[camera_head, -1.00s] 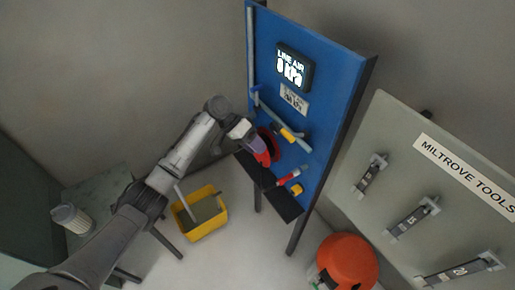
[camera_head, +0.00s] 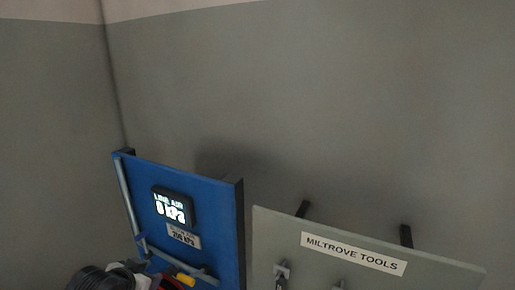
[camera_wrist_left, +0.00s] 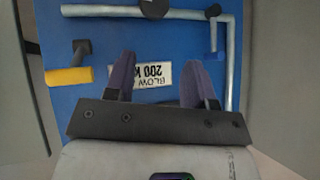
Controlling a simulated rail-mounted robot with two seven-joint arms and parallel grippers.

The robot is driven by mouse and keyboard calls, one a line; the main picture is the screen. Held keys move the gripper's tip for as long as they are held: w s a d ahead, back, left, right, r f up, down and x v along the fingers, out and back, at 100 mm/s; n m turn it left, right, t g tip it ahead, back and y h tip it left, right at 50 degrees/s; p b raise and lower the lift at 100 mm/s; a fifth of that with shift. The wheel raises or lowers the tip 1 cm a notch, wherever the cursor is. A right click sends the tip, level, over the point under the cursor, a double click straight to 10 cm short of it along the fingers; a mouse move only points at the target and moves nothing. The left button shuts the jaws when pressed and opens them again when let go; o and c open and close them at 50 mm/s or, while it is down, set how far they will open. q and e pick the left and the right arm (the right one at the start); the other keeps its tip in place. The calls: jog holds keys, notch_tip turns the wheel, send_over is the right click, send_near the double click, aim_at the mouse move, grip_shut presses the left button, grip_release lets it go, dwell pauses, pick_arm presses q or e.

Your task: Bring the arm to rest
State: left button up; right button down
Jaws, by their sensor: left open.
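My left gripper (camera_wrist_left: 158,62) is open, with two purple fingers apart and nothing between them in the left wrist view. It faces the blue panel (camera_wrist_left: 62,115), and a white label (camera_wrist_left: 153,75) shows upside down behind the fingers. I cannot tell the gap to the panel. In the head view my left arm shows only as dark and pale parts at the bottom edge, in front of the lower part of the blue panel (camera_head: 213,203); its fingers cannot be made out there. My right gripper is in neither view.
A grey "MILTROVE TOOLS" board (camera_head: 300,238) stands to the right. Bare walls fill the upper head view.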

pick_arm(q)
jog(key=s+d+f+n+g, duration=0.1)
jog(key=s+d+f+g, duration=0.1)
jog(key=s+f, duration=0.9)
jog(key=s+d+f+g, duration=0.2)
jog(key=s+f, duration=0.4)
jog(key=s, duration=0.9)
jog(key=s+d+f+n+g, duration=0.1)
jog(key=s+f+g, duration=0.1)
jog(key=s+f, duration=0.85)
jog(key=w+d+r+p+v, duration=0.1)
jog(key=w+p+v, duration=0.2)
jog(key=p+v, duration=1.3)
jog(key=shift+d+r+y, duration=0.25)
jog(key=shift+r+y, duration=0.05)
jog(key=shift+r, duration=0.3)
jog(key=shift+s, duration=0.15)
